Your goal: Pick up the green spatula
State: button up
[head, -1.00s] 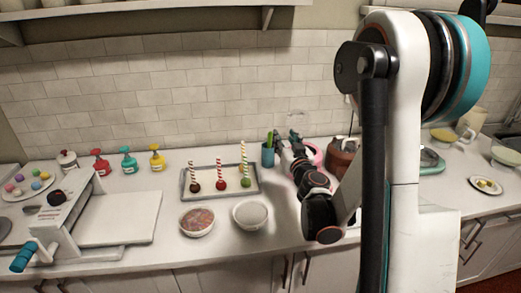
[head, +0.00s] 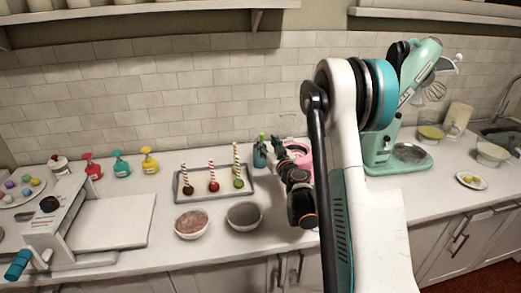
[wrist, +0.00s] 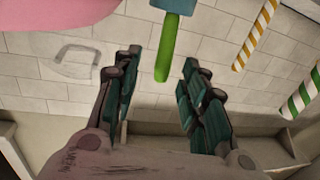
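The green spatula (head: 262,137) stands upright in a teal holder (head: 260,155) at the back of the counter, with only its green handle showing. In the wrist view the picture is upside down: the green handle (wrist: 168,50) sticks out of the teal holder (wrist: 175,4). My gripper (head: 277,146) is just right of the holder in the head view. In the wrist view my gripper (wrist: 161,57) is open, with a finger on each side of the handle and gaps on both sides. It holds nothing.
A pink bowl (head: 302,151) sits close right of the holder, and it fills the wrist view's upper left (wrist: 60,12). A tray (head: 247,195) with striped-stick treats is left of it. Two bowls (head: 193,223) (head: 244,215) stand in front. A teal mixer (head: 380,150) is at the right.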

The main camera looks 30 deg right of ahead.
aim_at(262, 139)
jog(key=w+b, duration=0.1)
jog(key=w, duration=0.3)
jog(key=shift+w+f, duration=0.15)
jog(key=shift+w, duration=0.2)
jog(key=shift+w+d, duration=0.1)
jog(key=shift+w, duration=0.3)
grip_shut()
